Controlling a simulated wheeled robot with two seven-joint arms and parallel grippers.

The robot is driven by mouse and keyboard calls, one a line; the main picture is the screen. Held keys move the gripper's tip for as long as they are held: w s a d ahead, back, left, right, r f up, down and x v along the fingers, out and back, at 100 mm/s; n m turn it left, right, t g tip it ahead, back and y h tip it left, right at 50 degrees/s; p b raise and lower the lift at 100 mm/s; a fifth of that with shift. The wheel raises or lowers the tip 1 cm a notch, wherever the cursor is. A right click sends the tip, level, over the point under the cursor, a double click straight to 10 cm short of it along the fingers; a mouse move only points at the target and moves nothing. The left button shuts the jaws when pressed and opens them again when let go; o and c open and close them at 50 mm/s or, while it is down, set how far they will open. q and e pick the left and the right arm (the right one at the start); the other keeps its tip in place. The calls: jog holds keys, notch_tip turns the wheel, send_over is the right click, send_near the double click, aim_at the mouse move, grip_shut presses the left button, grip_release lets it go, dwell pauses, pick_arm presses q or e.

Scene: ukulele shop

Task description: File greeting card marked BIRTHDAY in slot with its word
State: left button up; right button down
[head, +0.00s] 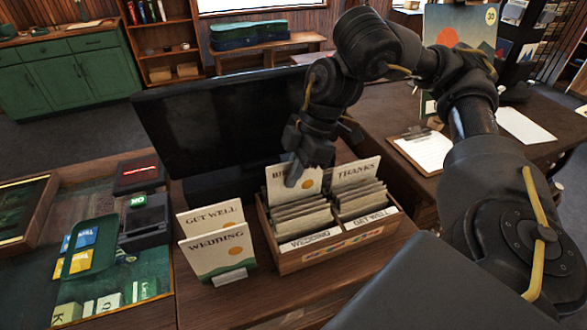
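A cream card (276,186) whose visible letters read "BI" stands upright in the back left part of a wooden card box (337,251). The rest of its word is hidden by my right gripper (295,174), which reaches down from above. One dark finger lies across the card's face and the gripper appears shut on its upper edge. A THANKS card (354,171) stands in the back right part of the box. Front labels read WEDDING (309,240) and GET WELL (370,216). My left gripper is out of view.
GET WELL (209,218) and WEDDING (219,254) cards stand left of the box. A dark monitor-like panel (220,124) stands behind. A card terminal (146,217) is at left, a clipboard (424,149) at right.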

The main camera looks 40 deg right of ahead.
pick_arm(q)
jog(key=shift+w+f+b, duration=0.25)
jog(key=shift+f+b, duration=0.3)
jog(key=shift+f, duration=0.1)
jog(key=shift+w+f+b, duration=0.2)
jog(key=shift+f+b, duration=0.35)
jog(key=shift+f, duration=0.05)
pick_arm(e)
notch_tip(320, 180, down, 4)
jog(key=shift+r, duration=0.1)
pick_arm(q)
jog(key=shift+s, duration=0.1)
pick_arm(e)
jog(key=c, duration=1.6)
grip_release()
jog(key=shift+o, duration=0.2)
pick_arm(q)
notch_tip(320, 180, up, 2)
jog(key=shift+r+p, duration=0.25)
jog(key=shift+p, duration=1)
pick_arm(e)
jog(key=v, duration=1.1)
jog(key=shift+s, duration=0.1)
jog(key=shift+a, duration=0.1)
